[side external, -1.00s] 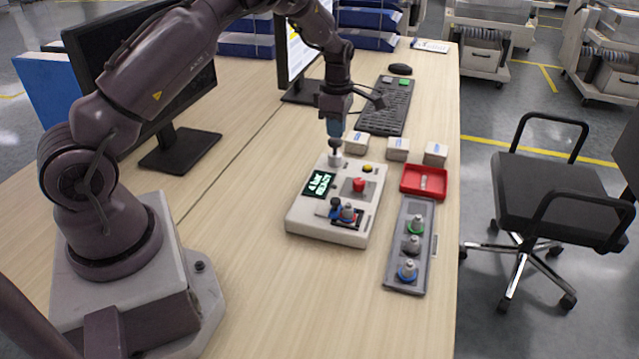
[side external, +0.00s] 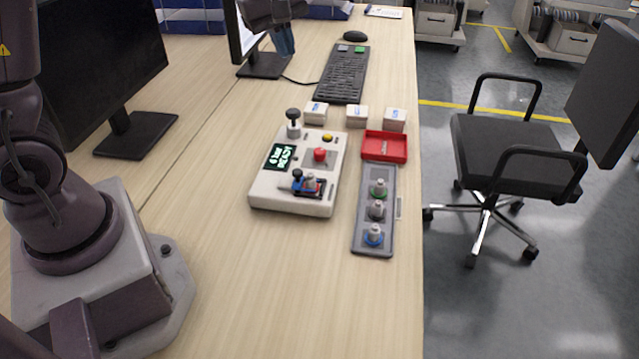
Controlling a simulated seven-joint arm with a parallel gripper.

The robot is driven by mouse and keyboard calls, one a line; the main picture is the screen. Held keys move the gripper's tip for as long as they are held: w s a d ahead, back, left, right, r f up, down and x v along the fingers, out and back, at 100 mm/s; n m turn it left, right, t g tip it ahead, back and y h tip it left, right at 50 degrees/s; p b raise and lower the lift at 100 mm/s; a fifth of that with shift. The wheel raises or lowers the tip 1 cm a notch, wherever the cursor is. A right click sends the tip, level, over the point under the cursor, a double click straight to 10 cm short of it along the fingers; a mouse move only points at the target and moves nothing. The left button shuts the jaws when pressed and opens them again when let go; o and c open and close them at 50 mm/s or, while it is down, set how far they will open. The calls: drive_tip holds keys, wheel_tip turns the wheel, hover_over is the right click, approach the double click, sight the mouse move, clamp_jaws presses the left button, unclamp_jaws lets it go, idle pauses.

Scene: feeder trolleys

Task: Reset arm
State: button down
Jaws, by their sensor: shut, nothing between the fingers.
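My gripper (side external: 285,45) is at the top of the side external view, raised above the desk in front of the second monitor. Its fingers are together and hold nothing. The beige control box (side external: 265,200) sits on the desk below it, well apart from the fingers. The box has a black-knobbed lever (side external: 293,122), a red button (side external: 320,155), a yellow button (side external: 327,138) and a small display (side external: 281,156). A blue fixture near its front holds a small nozzle-like part (side external: 310,182). The upper part of my arm is out of frame.
A grey tray (side external: 361,238) with several nozzle-like parts lies right of the box. A red bin (side external: 384,154) and three small white boxes (side external: 357,116) stand behind it. A keyboard (side external: 342,75), a mouse (side external: 355,36) and monitors (side external: 105,60) are farther back. The front desk is clear.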

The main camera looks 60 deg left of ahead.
drive_tip(key=s+d+r+m+t, duration=0.1)
drive_tip(key=s+d+r+m, duration=0.2)
drive_tip(key=s+m, duration=0.5)
drive_tip(key=s+d+r+m+t, duration=0.2)
drive_tip(key=s+d+m, duration=0.4)
drive_tip(key=s, duration=0.5)
drive_tip(key=shift+d+r+m+y, duration=0.15)
drive_tip(key=shift+r+m+y, duration=0.35)
drive_tip(key=shift+m, duration=0.7)
drive_tip(key=shift+r, duration=0.1)
